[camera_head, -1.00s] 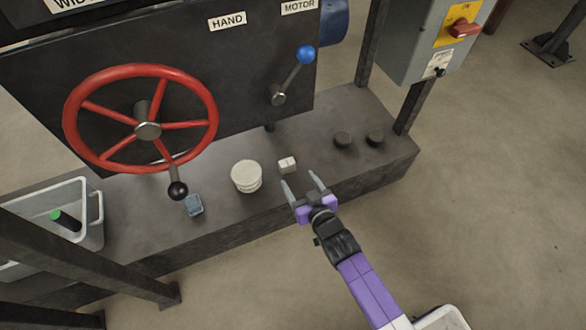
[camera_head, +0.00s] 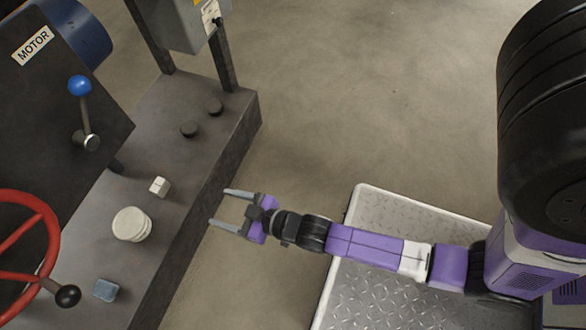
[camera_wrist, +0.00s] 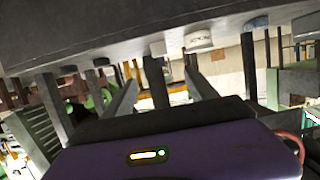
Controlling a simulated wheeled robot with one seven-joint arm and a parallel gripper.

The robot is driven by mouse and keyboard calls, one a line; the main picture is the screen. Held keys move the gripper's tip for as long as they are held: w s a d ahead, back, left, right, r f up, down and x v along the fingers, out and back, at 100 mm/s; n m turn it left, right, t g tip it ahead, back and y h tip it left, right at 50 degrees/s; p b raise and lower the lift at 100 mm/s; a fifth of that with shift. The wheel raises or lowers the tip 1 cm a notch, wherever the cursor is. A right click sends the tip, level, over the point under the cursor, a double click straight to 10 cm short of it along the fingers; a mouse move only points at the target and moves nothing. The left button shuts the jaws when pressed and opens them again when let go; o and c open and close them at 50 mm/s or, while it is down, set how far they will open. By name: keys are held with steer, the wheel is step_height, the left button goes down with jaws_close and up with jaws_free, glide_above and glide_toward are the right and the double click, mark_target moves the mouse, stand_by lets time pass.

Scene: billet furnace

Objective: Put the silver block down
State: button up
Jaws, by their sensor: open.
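A small pale silver-white block (camera_head: 159,186) sits on the dark ledge (camera_head: 185,92) below the machine panel. It also shows in the wrist view (camera_wrist: 157,48). My gripper (camera_head: 218,208) is open and empty, off the ledge's front edge, over the floor side. Its fingers point toward the ledge, with a clear gap between the fingertips and the block. The fingers also show in the wrist view (camera_wrist: 162,80), with nothing between them.
A stack of round white discs (camera_head: 131,224) and a blue-grey block (camera_head: 105,290) stand on the ledge. Two dark knobs (camera_head: 202,118) are farther back. A red handwheel (camera_head: 28,240) and a blue-tipped lever (camera_head: 82,110) project from the panel.

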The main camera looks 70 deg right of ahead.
steer(key=s+r, duration=2.1)
steer(key=shift+s+d+r, duration=0.15)
steer(key=shift+d, duration=0.05)
steer(key=shift+r, duration=0.15)
